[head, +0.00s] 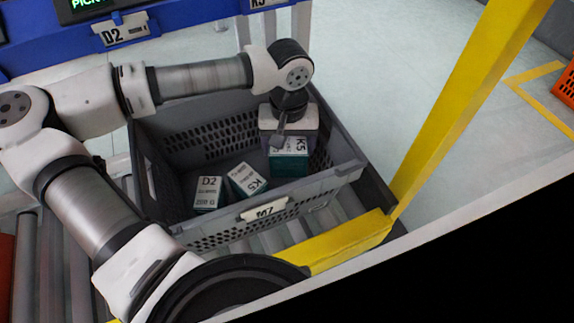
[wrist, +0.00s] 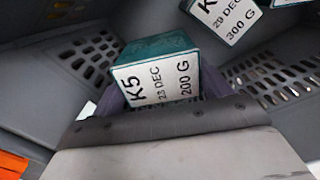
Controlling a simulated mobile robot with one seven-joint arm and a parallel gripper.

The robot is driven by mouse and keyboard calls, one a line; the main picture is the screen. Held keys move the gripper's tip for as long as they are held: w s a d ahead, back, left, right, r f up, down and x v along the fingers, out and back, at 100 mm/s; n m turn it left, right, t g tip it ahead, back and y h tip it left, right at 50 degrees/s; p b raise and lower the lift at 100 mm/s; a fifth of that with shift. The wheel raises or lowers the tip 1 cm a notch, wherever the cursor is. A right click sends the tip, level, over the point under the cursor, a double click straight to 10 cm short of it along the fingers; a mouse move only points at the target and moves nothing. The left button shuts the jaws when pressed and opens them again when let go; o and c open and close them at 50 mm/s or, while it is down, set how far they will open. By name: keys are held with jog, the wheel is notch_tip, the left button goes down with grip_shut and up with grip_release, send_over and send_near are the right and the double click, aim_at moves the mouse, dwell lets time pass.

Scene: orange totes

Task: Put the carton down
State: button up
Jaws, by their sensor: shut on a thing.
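A teal carton with a white label reading K5 (head: 289,157) is in my gripper (head: 286,143), inside the grey tote (head: 340,176) near its right end. In the wrist view the carton (wrist: 160,75) shows its label "K5 23 DEC 200 G", with the purple-grey fingers (wrist: 160,92) at its sides. I cannot tell whether its underside touches the tote floor. A second K5 carton (head: 248,180) lies turned in the middle of the tote, and a D2 carton (head: 207,193) is to its left. The second K5 carton also shows at the top right of the wrist view (wrist: 225,18).
The tote bears an M7 tag (head: 264,209) on its near wall and rests on a roller conveyor (head: 285,238). A yellow post (head: 460,95) and yellow rail (head: 345,243) stand right and in front. A blue shelf edge (head: 180,25) runs behind.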

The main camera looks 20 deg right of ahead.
jog(key=shift+f+b, duration=0.8)
jog(key=shift+f, duration=2.25)
jog(key=shift+f, duration=0.1)
jog(key=shift+f+b, duration=0.25)
jog(key=shift+b, duration=0.15)
jog(key=o, duration=0.7)
jog(key=shift+c, duration=0.2)
jog(key=shift+o, duration=0.9)
jog(key=shift+r+p, duration=0.55)
jog(key=shift+p, duration=0.1)
notch_tip(320, 180, up, 12)
jog(key=p, duration=0.3)
jog(key=shift+f+p, duration=0.2)
jog(key=shift+p, duration=0.15)
